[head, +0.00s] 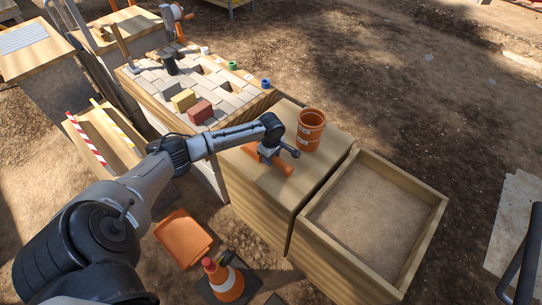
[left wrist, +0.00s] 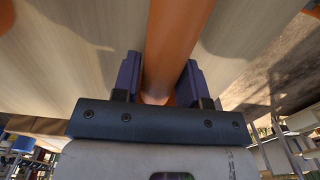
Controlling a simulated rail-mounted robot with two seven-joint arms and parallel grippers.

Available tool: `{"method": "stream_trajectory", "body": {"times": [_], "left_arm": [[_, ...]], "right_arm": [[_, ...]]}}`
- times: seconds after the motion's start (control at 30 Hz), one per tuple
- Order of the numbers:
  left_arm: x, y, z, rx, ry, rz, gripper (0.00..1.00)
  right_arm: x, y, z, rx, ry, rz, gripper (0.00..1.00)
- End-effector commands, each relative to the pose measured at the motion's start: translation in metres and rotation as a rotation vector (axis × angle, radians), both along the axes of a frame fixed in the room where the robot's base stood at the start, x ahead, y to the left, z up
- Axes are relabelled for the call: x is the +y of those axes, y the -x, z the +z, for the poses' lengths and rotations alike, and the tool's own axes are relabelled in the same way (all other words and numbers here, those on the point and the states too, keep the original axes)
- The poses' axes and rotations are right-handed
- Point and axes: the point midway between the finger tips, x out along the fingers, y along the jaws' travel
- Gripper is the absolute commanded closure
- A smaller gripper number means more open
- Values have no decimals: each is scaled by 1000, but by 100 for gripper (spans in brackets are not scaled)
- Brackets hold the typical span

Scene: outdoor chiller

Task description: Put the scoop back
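An orange scoop (head: 283,169) is on the wooden top beside the orange bucket (head: 311,131); in the head view my gripper covers part of it. My left gripper (head: 266,151) is low over that top, left of the bucket. The scoop's far end is cut off there. I cannot tell whether the scoop touches the wood. My right gripper is not in view.
A wooden box of sand (head: 425,240) adjoins on the right. Behind is a paved block table (head: 232,101) with a red brick (head: 199,112) and a yellow brick (head: 183,100). A traffic cone (head: 226,281) and an orange tray (head: 183,238) are on the ground in front.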

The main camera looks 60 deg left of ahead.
Motion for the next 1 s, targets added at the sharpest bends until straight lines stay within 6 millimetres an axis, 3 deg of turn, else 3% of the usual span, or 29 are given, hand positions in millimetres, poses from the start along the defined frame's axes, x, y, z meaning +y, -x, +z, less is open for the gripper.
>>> {"method": "stream_trajectory", "body": {"times": [0.17, 0.47, 1.0], "left_arm": [[0, 0, 0, 0, 0, 0, 43], [0, 0, 1, -1, -1, -1, 43], [0, -1, 92, -1, 1, -1, 43]], "right_arm": [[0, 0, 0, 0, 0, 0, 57], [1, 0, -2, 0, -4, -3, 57], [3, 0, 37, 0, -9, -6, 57]]}}
